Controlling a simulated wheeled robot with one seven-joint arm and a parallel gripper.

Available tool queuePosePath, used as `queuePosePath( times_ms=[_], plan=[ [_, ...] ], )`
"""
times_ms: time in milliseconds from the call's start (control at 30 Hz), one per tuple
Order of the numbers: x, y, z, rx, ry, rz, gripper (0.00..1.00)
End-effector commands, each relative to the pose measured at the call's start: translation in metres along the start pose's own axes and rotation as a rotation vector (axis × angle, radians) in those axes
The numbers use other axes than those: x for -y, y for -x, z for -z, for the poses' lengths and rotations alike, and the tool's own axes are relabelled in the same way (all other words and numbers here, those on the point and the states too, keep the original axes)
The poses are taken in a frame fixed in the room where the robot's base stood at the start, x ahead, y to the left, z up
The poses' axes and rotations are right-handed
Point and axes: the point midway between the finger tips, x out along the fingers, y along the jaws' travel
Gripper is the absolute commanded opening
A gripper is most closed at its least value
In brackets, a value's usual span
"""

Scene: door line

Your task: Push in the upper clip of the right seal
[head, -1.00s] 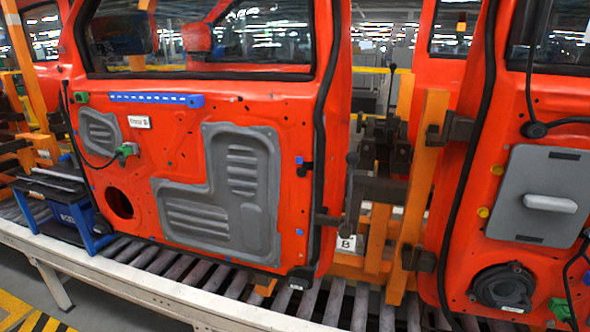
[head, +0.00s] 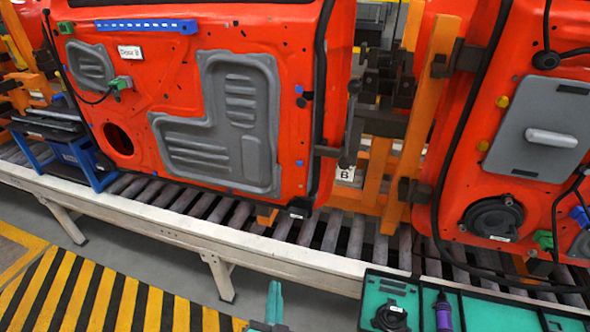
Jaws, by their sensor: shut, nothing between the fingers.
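The left orange door (head: 180,130) has a black seal (head: 317,110) running down its right edge. Next to this seal is a small blue clip (head: 300,89) higher up, with a dark piece (head: 305,99) just below it. Another blue clip (head: 299,163) sits lower. I cannot tell how far either clip is pushed in. The right orange door has its own long black seal (head: 458,145) at its left edge. My gripper (head: 275,290), with teal fingers, shows at the bottom edge, shut and empty, well below and apart from the doors.
A roller conveyor with a pale rail (head: 180,226) runs below the doors. Orange posts (head: 428,110) and dark clamps stand between them. A teal-lined tray (head: 460,300) holds a black round part and a purple tool at bottom right. Striped floor (head: 90,295) is clear at bottom left.

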Motion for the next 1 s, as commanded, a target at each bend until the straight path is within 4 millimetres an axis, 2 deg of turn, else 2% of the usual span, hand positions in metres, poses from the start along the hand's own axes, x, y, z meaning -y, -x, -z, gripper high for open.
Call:
queuePosePath(
  times_ms=[33, 200, 500, 733, 1000],
  plan=[
    [0.011, -0.014, 0.015, -0.019, -0.031, 0.001, 0.0],
    [0.037, -0.049, 0.057, -0.061, -0.154, -0.016, 0.0],
    [0.089, -0.09, 0.147, -0.153, -0.397, -0.042, 0.0],
    [0.13, -0.101, 0.223, -0.232, -0.612, -0.052, 0.0],
    [0.174, -0.09, 0.306, -0.32, -0.878, -0.046, 0.0]
  ],
)
